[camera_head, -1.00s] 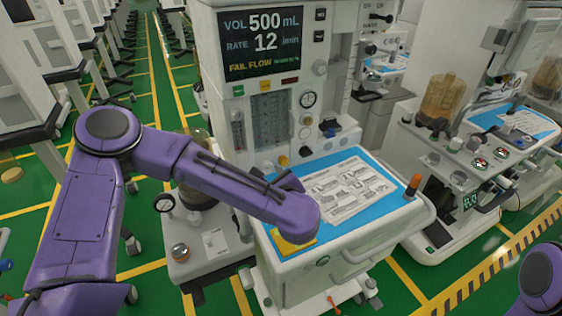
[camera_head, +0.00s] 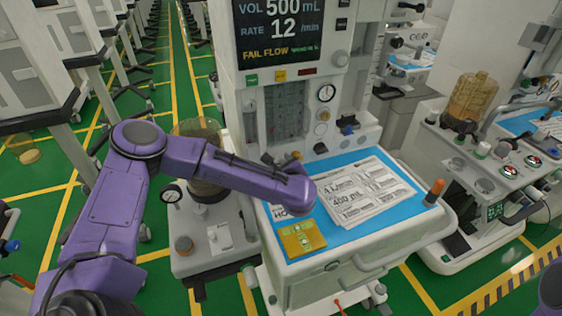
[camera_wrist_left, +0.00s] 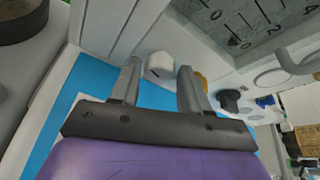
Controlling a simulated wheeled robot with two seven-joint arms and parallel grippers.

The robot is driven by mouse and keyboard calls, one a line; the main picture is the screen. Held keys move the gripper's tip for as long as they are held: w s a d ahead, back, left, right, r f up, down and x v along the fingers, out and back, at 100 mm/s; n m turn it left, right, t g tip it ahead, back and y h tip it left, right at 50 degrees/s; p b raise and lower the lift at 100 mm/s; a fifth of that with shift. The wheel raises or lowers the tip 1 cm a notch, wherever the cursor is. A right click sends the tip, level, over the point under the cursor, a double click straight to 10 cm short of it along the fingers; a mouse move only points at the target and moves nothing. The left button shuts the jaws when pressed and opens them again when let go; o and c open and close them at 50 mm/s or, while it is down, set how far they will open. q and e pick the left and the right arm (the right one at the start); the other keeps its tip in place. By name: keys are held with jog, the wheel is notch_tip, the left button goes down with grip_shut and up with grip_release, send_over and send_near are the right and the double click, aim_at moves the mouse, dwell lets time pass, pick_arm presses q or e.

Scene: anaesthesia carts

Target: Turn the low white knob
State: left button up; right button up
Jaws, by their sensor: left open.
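The low white knob (camera_wrist_left: 158,66) sits low on the machine's white front panel in the left wrist view. It lies between the two grey fingers of my left gripper (camera_wrist_left: 160,78), near their tips; I cannot tell whether either finger touches it. The fingers stand apart and the gripper is open. In the head view my purple left arm reaches in from the left to the panel above the blue worktop, and the knob is hidden there behind the wrist. Only a purple part of my right arm shows at the lower right corner; its gripper is out of view.
The blue worktop (camera_head: 346,226) carries printed sheets (camera_head: 366,196) and a yellow pad (camera_head: 302,238). An orange-topped post (camera_head: 433,192) stands at its right corner. In the wrist view a yellow knob (camera_wrist_left: 201,81) and a black knob (camera_wrist_left: 229,99) sit right of the white knob.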

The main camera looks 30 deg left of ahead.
pick_arm(q)
jog(key=shift+w+a+f, duration=0.1)
jog(key=shift+w, duration=0.05)
jog(key=c, duration=0.8)
jog(key=shift+o, duration=0.2)
jog(key=shift+g, duration=0.3)
jog(key=shift+w+m+g+y+b, duration=0.1)
jog(key=shift+m+g+y+b, duration=0.45)
jog(key=shift+m, duration=0.65)
jog(key=m, duration=0.1)
jog(key=m+g+y, duration=0.1)
jog(key=shift+d+m+b, duration=0.2)
jog(key=shift+m+b, duration=0.1)
jog(key=shift+b, duration=0.1)
jog(key=shift+w+d+m+g+y+b, duration=0.1)
jog(key=shift+m+g+y+b, duration=0.2)
jog(key=shift+m+g+y, duration=0.65)
jog(key=shift+f+m+y+b, duration=0.1)
jog(key=shift+m+y+b, duration=0.25)
jog(key=shift+m, duration=1)
